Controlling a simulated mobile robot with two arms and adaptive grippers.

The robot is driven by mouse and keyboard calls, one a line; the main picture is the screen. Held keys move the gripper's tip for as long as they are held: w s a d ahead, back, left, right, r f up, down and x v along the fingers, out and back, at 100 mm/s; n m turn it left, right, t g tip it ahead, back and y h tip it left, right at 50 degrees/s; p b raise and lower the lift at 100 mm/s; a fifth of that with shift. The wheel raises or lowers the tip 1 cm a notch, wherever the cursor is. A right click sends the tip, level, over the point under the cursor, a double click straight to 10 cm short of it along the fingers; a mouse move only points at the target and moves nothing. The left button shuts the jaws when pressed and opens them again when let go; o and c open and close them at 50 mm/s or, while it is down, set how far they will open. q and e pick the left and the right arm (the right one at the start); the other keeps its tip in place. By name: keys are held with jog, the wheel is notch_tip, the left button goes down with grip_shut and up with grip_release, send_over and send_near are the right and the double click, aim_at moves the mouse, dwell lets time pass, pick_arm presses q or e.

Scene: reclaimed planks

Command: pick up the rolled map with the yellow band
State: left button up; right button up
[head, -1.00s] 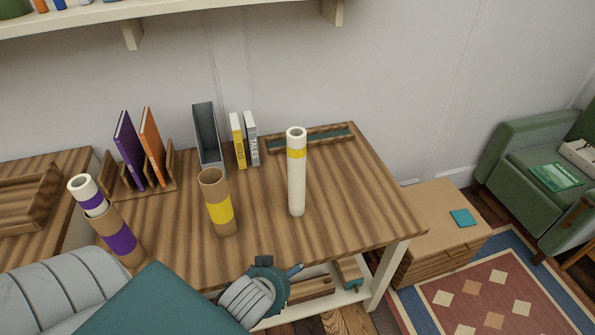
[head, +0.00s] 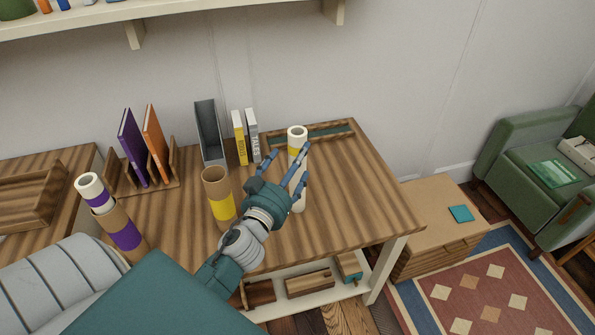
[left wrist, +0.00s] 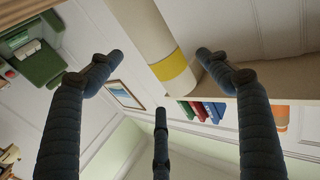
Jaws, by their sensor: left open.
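The rolled map with the yellow band (head: 299,204) is a white tube standing upright on the plank table. Its open top shows; my fingers partly cover its band and middle. My left gripper (head: 288,168) is open, with its fingers spread at the near side of the map. In the left wrist view the white map (left wrist: 143,30) and its yellow band (left wrist: 170,66) show between the open fingers (left wrist: 157,57), nearer the right one. I cannot tell whether any finger touches it. My right gripper is not in view.
A brown tube with a yellow band (head: 216,184) stands just left of my gripper. Another brown tube (head: 117,221) holds a white roll with a purple band (head: 92,186). Books (head: 240,138), a grey file holder (head: 208,132) and a shallow tray (head: 330,131) stand behind.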

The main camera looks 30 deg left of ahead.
aim_at(298, 151)
pick_arm(q)
jog(key=p+x, duration=0.2)
jog(key=x, duration=0.3)
jog(key=shift+w+a+r, duration=0.15)
jog(key=shift+w+r, duration=0.05)
jog(key=shift+w, duration=0.15)
jog(key=shift+w+f, duration=0.1)
jog(key=shift+w, duration=0.05)
jog(key=c, duration=1.5)
